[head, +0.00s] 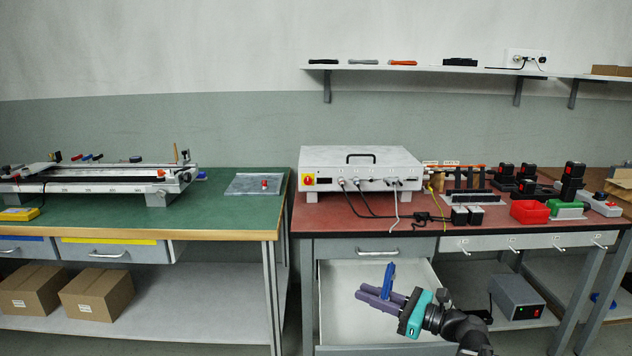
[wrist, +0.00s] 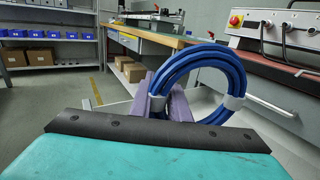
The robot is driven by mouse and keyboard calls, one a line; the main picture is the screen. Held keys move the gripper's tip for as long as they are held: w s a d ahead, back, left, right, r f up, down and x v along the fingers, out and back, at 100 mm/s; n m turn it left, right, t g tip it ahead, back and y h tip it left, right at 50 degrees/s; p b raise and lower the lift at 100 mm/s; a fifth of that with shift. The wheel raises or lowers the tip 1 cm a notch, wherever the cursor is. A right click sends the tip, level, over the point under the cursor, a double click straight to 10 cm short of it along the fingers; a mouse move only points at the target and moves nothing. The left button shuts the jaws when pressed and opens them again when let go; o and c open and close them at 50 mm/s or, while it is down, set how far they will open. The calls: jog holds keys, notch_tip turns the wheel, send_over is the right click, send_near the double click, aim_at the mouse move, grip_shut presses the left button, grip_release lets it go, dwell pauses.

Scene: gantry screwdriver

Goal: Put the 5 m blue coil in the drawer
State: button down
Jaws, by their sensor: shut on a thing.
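The blue coil (head: 389,275) is a ring of blue cable with white bands, best seen in the wrist view (wrist: 238,72). My gripper (head: 364,292), with purple fingers and a teal body, is shut on it. The coil stands upright between the fingers. An open drawer (head: 337,285) with a pale, empty-looking interior is under the red-topped bench. In the head view my gripper and the coil appear over this drawer, clear of its floor as far as I can tell. My gripper hides part of the drawer's right side.
A grey drawer front with a handle (head: 378,252) sits above the open drawer. The red bench (head: 310,217) carries a white control box (head: 345,170). A green bench (head: 225,211) stands left with shut drawers. A grey power box (head: 517,299) is on the right lower shelf.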

dwell(0.4)
jog(key=d, duration=0.1)
jog(key=d+r+p, duration=0.1)
jog(key=d, duration=0.1)
jog(key=shift+w+d+t, duration=0.1)
jog(key=shift+d+t, duration=0.05)
jog(key=shift+t, duration=0.15)
notch_tip(320, 180, up, 15)
jog(key=p, duration=2.2)
jog(key=shift+m+p, duration=0.3)
jog(key=shift+p, duration=0.1)
jog(key=shift+r, duration=0.1)
dwell(0.3)
jog(key=shift+r, duration=0.1)
dwell(0.3)
notch_tip(320, 180, up, 17)
jog(key=p, duration=1.7)
send_over(383, 290)
jog(key=w, duration=0.3)
jog(key=shift+s+d, duration=0.1)
jog(key=shift+d, duration=0.3)
